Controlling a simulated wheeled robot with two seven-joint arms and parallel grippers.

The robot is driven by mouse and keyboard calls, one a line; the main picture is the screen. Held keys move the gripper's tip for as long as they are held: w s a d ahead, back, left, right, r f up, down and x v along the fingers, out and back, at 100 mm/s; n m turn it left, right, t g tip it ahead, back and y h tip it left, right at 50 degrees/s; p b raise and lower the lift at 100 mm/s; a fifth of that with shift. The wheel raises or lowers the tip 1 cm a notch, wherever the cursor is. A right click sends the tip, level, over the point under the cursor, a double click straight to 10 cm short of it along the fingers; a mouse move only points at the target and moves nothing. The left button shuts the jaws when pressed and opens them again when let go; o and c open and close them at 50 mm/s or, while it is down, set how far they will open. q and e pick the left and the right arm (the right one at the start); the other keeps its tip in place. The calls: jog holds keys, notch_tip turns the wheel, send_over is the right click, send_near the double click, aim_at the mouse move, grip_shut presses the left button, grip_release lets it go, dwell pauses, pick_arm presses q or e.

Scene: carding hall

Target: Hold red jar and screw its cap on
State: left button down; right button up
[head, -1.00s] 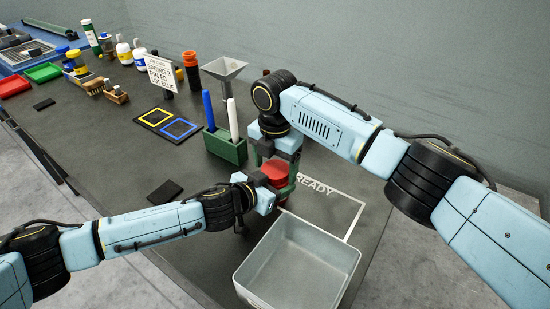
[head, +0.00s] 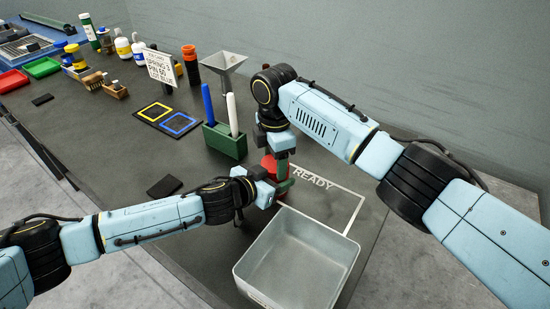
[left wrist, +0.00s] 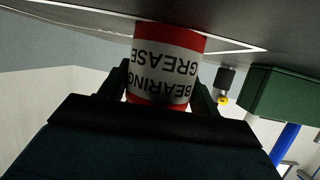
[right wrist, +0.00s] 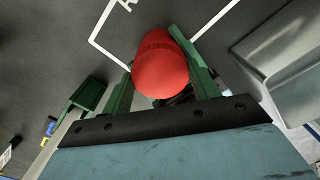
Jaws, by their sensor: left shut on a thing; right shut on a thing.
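The red jar (head: 267,166) stands in the white-outlined area marked READY, partly hidden by my grippers in the head view. In the left wrist view its white label (left wrist: 165,68) reads BEARING GREASE, upside down. My left gripper (head: 268,188) is shut on the jar's side, a green finger on each side of it. My right gripper (head: 279,164) comes down from above and is shut on the red cap (right wrist: 160,70), which shows between its green fingers in the right wrist view. The cap is at the jar's top; whether its thread is seated is hidden.
A grey open bin (head: 240,272) stands just in front of the jar. A green holder (head: 226,146) with a blue and a white pen stands behind left. A black pad (head: 164,186) and a mat with coloured squares (head: 147,122) lie left. A funnel (head: 226,62) stands farther back.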

jog(key=m, duration=0.3)
jog(key=shift+w, duration=0.1)
jog(key=o, duration=1.1)
jog(key=shift+r, duration=2.25)
jog(key=shift+c, duration=0.2)
